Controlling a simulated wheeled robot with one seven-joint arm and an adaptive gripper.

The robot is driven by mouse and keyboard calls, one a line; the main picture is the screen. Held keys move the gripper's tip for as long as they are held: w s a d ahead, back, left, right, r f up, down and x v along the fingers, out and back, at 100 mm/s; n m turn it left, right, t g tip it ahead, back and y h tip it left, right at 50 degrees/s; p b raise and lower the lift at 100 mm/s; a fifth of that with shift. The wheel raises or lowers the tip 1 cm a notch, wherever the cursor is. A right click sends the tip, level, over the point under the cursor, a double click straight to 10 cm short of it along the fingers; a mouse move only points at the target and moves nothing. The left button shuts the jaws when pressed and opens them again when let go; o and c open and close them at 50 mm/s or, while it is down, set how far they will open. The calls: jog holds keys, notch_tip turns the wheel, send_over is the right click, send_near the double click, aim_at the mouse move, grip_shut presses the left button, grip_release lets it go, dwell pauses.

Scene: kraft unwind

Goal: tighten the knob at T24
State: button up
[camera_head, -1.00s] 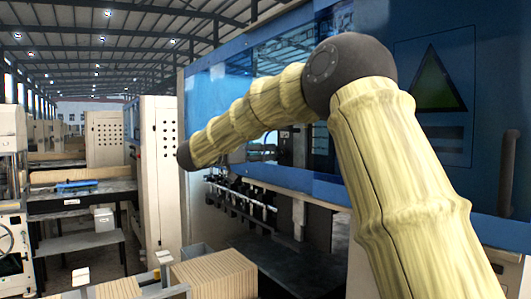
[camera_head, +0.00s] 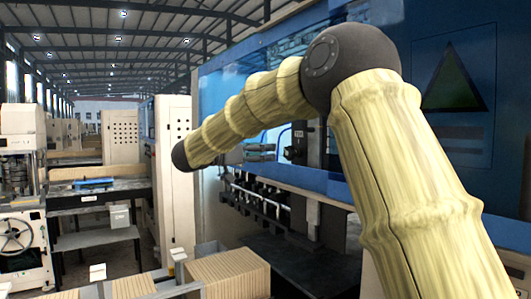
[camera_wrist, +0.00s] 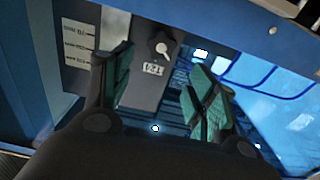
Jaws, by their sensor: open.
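In the wrist view a dark lobed knob (camera_wrist: 163,42) with a pale centre sits on a grey plate. A small white label (camera_wrist: 153,69) is just below it, its marking too small to read surely. My gripper (camera_wrist: 162,64) is open and empty, its two green-padded fingers spread wide. The knob lies beyond the fingertips, between their directions and nearer the left finger. I see no contact with the knob. I cannot surely pick out the knob there.
A blue frame edge (camera_wrist: 215,12) runs along the top of the wrist view. A panel with several white labels (camera_wrist: 80,42) is left of the knob. In the head view, stacked cardboard (camera_head: 228,277) stands low in front of the machine.

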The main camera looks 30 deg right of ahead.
jog(key=shift+a, duration=0.9)
jog(key=s+a, duration=0.1)
jog(key=a, duration=1.1)
jog(key=shift+d+f, duration=0.1)
jog(key=shift+f, duration=0.05)
